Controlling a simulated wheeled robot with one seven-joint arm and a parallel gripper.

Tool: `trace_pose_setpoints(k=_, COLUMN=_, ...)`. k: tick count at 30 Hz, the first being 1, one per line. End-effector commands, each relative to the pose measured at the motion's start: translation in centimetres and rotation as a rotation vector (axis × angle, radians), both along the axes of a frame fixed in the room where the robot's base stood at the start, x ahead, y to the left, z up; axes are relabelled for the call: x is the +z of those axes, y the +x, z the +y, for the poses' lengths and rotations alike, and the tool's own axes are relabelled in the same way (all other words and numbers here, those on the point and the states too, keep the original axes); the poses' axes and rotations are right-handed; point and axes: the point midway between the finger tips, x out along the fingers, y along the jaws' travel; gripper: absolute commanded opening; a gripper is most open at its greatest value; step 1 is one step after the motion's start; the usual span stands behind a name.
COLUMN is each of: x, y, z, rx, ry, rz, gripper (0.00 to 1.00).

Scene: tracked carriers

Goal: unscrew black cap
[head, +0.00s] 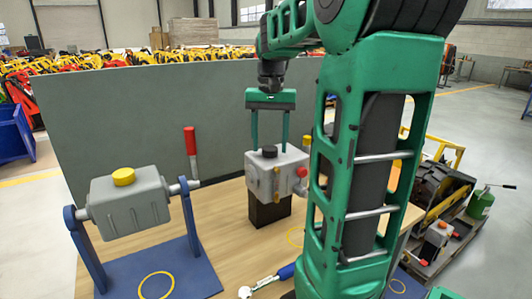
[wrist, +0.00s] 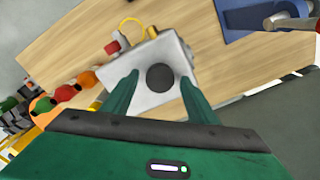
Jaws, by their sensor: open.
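The black cap (head: 269,151) is a short round knob on top of a light grey box (head: 262,172). The box has a red knob on its right side and stands on a dark block (head: 270,211) on the table. My gripper (head: 269,145) points down over the box, its two green fingers open on either side of the cap. In the wrist view the black cap (wrist: 160,77) lies between the fingertips, with a gap on both sides. I cannot tell exactly how high the fingertips are relative to the cap.
On the left, a grey tank (head: 130,208) with a yellow cap (head: 123,177) hangs in a blue stand (head: 165,272) with a red-handled crank (head: 190,142). A blue-handled tool (head: 268,282) lies at the table's front. A grey-green panel (head: 130,105) stands behind the table.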

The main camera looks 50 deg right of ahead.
Motion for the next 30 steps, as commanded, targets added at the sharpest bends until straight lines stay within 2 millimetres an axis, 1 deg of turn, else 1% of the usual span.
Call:
trace_pose_setpoints(k=3, x=0.00, y=0.01, z=0.01, rx=-0.081, ry=0.000, rz=0.000, gripper=0.53)
trace_pose_setpoints(k=8, x=0.00, y=0.00, z=0.00, rx=-0.138, ry=0.000, rz=0.000, gripper=0.53)
trace_pose_setpoints(k=10, x=0.00, y=0.00, z=0.00, rx=-0.197, ry=0.000, rz=0.000, gripper=0.53)
trace_pose_setpoints(k=24, x=0.01, y=0.01, z=0.01, rx=-0.738, ry=-0.001, rz=0.000, gripper=0.53)
trace_pose_setpoints(k=30, x=0.00, y=0.01, z=0.01, rx=-0.921, ry=-0.001, rz=0.000, gripper=0.53)
